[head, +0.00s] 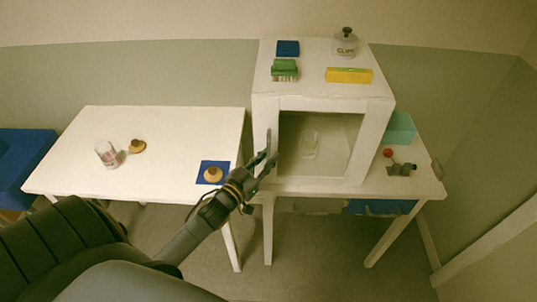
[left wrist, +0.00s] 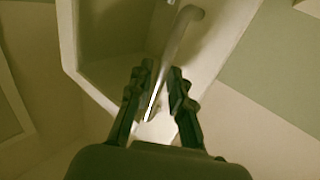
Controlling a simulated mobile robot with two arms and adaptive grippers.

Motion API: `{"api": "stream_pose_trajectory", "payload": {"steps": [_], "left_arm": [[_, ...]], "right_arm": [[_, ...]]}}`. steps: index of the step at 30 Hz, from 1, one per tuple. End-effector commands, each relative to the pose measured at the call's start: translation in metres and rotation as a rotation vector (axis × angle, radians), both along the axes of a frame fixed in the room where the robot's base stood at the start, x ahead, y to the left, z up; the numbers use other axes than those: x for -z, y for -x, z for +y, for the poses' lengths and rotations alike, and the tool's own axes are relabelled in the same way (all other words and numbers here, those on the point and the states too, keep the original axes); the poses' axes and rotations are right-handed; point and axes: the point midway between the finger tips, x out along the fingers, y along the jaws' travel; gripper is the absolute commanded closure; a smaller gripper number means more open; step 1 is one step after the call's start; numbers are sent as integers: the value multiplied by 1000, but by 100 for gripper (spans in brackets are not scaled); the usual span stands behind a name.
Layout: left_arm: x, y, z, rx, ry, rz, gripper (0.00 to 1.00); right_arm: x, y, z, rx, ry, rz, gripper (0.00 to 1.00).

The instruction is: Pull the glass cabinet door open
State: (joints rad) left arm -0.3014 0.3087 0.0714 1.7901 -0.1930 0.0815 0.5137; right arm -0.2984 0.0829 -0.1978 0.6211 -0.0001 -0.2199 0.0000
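The white cabinet (head: 323,104) stands on the right-hand table with its glass door (head: 312,150) facing me. The door looks shut, and a clear glass item shows dimly behind it. My left gripper (head: 268,156) is at the left edge of the door front. In the left wrist view, a pale bar handle (left wrist: 177,40) runs between the two fingers of my left gripper (left wrist: 161,72). The fingers are apart on either side of it; I cannot tell whether they touch it. My right gripper is out of view.
A blue box (head: 288,48), a green brush (head: 284,68), a yellow box (head: 349,75) and a lidded jar (head: 346,44) sit on the cabinet. The left table (head: 180,130) holds a glass jar (head: 106,154) and two wooden stoppers. Floor in front of the cabinet is clear.

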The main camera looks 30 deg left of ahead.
Motion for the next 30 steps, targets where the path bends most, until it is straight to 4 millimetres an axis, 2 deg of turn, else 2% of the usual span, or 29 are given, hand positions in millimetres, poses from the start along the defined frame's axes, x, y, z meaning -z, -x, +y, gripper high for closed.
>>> {"api": "stream_pose_trajectory", "payload": {"steps": [4, 11, 12, 15, 30], "left_arm": [[0, -7, 0, 0, 0, 0, 80], [0, -8, 0, 0, 0, 0, 80], [0, -7, 0, 0, 0, 0, 82], [0, -7, 0, 0, 0, 0, 100], [0, -4, -2, -18, 2, 1, 100]], "right_arm": [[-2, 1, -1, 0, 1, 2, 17], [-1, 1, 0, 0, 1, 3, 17], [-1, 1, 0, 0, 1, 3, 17], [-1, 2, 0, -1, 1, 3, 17], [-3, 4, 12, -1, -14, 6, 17]]}}
